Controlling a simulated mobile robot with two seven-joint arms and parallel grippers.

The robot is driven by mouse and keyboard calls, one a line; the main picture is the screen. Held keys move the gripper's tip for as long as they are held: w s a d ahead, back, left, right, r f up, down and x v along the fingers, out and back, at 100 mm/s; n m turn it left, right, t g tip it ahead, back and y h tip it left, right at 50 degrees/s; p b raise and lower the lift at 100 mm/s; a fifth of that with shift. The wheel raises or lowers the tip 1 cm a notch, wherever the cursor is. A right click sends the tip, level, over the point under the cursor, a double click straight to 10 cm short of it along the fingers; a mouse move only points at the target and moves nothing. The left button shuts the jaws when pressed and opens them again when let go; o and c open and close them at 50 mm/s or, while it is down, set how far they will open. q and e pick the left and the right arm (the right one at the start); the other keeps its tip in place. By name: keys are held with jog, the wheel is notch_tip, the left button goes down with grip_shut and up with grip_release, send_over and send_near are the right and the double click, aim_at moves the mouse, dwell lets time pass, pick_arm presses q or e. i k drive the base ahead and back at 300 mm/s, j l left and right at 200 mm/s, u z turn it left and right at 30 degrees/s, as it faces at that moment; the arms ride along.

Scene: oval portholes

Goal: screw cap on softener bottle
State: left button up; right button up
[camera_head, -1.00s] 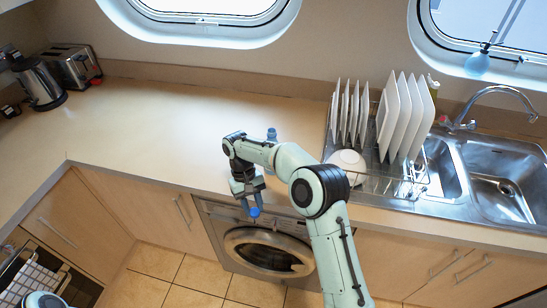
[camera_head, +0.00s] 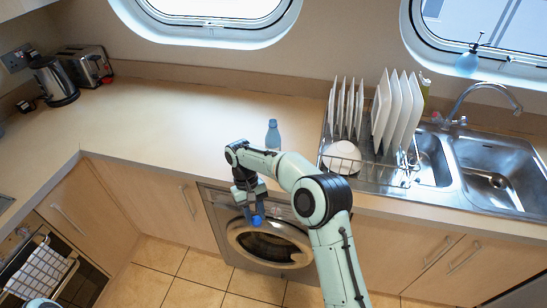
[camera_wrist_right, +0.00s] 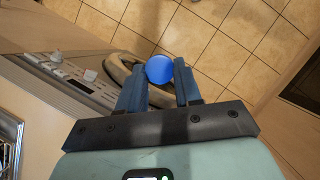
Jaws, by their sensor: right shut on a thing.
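My right gripper (camera_head: 256,213) is shut on a blue round cap (camera_head: 257,220), held in front of the counter's front edge, above the floor and before the washing machine. In the right wrist view the cap (camera_wrist_right: 159,69) sits between the tips of the two fingers (camera_wrist_right: 159,82). A blue bottle (camera_head: 273,135), which looks like the softener bottle, stands upright on the counter behind my right forearm. Its lower part is hidden by the arm. The gripper and cap are apart from it, nearer to me and lower. My left gripper is not in view.
A dish rack (camera_head: 375,165) with plates and a bowl (camera_head: 342,157) stands right of the bottle, beside the steel sink (camera_head: 495,180). A kettle (camera_head: 54,82) and toaster (camera_head: 84,68) stand far left. The counter (camera_head: 165,125) between them is clear. The washing machine (camera_head: 268,243) is below.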

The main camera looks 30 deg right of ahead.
aim_at(272, 138)
jog(key=k+z, duration=0.1)
jog(key=z, duration=1.2)
